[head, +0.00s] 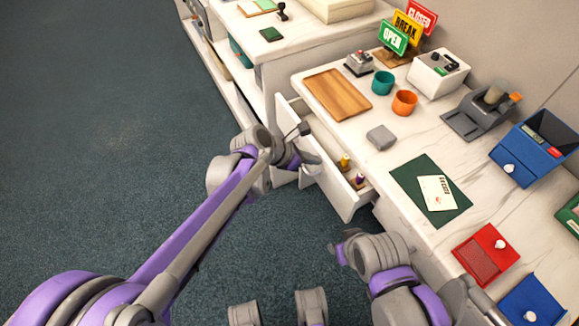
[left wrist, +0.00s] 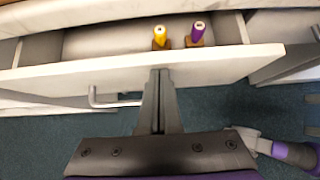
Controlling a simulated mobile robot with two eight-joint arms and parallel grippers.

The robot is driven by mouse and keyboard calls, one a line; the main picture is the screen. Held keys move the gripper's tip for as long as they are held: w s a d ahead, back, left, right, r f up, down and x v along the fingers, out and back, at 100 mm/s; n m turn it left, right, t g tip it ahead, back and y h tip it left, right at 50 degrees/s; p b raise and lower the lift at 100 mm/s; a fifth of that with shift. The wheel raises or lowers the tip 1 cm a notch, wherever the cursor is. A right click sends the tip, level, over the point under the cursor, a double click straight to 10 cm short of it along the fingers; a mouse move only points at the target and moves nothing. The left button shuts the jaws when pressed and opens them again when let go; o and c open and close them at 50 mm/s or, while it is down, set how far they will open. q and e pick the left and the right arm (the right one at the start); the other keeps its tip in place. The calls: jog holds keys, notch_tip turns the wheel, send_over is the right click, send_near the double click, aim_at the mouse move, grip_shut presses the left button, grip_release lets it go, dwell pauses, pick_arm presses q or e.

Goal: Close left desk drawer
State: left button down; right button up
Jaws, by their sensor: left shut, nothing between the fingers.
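The white desk drawer (head: 334,193) stands pulled out from the desk's front. In the left wrist view its front panel (left wrist: 225,65) spans the picture, with a metal handle (left wrist: 108,102) left of my fingers. A yellow-topped piece (head: 344,161) and a purple-topped piece (head: 360,179) stand inside. My left gripper (head: 314,160) is shut and empty at the outer face of the drawer front; its tips (left wrist: 160,74) overlap the panel, and I cannot tell whether they touch. My right gripper (head: 339,249) is lower, apart from the drawer; its finger opening is unclear.
The desk top holds a wooden tray (head: 337,95), a teal cup (head: 383,82), an orange cup (head: 404,102), a grey block (head: 381,137) and a green mat (head: 409,180). The floor (head: 110,130) to the left is clear.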

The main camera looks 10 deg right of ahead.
pick_arm(q)
jog(key=shift+w+d, duration=0.25)
jog(key=shift+d, duration=0.55)
jog(key=shift+w+d, duration=0.2)
jog(key=shift+d, duration=0.65)
jog(key=shift+w+d, duration=0.25)
jog(key=shift+d, duration=0.55)
